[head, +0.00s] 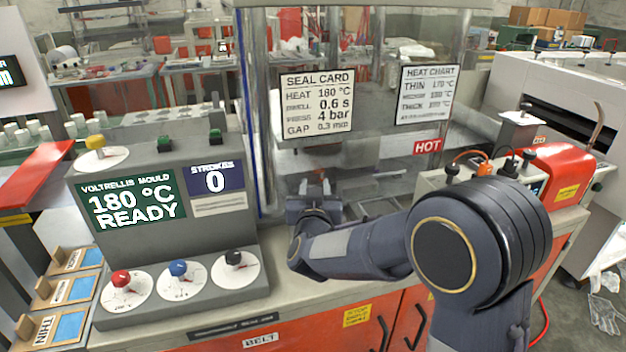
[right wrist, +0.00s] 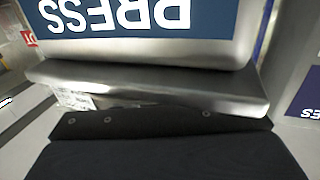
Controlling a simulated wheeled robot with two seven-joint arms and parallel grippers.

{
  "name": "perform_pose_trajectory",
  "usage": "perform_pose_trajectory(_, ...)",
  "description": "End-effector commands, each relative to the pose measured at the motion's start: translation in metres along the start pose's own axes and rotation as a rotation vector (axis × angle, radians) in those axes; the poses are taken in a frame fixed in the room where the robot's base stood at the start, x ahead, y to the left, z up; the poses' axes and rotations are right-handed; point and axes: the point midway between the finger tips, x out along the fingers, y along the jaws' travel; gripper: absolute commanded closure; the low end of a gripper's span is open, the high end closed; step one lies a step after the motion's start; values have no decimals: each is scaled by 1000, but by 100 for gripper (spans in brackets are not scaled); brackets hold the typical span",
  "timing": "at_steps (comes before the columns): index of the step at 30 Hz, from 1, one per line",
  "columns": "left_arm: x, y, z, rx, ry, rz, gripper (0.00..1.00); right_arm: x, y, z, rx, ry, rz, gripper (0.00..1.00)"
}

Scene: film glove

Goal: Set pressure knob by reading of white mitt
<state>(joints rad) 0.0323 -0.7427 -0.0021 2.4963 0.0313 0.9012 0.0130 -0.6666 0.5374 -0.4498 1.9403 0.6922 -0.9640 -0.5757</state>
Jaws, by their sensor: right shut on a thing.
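Three knobs sit on white dials on the grey console: a red knob (head: 121,278), a blue knob (head: 178,268) and a black knob (head: 233,257). Their dial labels are too small to read, so I cannot tell which sets pressure. The console screen (head: 130,201) reads 180 °C READY. I cannot make out a white mitt. My right gripper (head: 314,192) is at the press, right of the console, apart from the knobs. It is shut, seemingly on a grey metal bar (right wrist: 150,87) below a blue PRESS sign (right wrist: 110,15). My left gripper is out of view.
A seal card (head: 317,103) reads HEAT 180 °C, 0.6 s, 4 bar. A heat chart (head: 426,95) and a red HOT sign (head: 428,146) are beside it. The strokes display (head: 215,179) reads 0. A yellow knob (head: 95,142) tops the console.

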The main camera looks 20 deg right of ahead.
Motion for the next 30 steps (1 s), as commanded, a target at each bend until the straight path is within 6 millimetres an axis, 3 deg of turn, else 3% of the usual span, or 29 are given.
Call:
perform_pose_trajectory(1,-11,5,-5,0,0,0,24,0,-3,-5,-7,-2,40,89)
perform_pose_trajectory(12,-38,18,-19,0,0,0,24,-1,5,-4,-3,1,383,89)
perform_pose_trajectory(21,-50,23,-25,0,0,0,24,-2,9,-2,0,0,582,89)
perform_pose_trajectory(30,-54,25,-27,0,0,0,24,-3,12,-1,1,2,675,89)
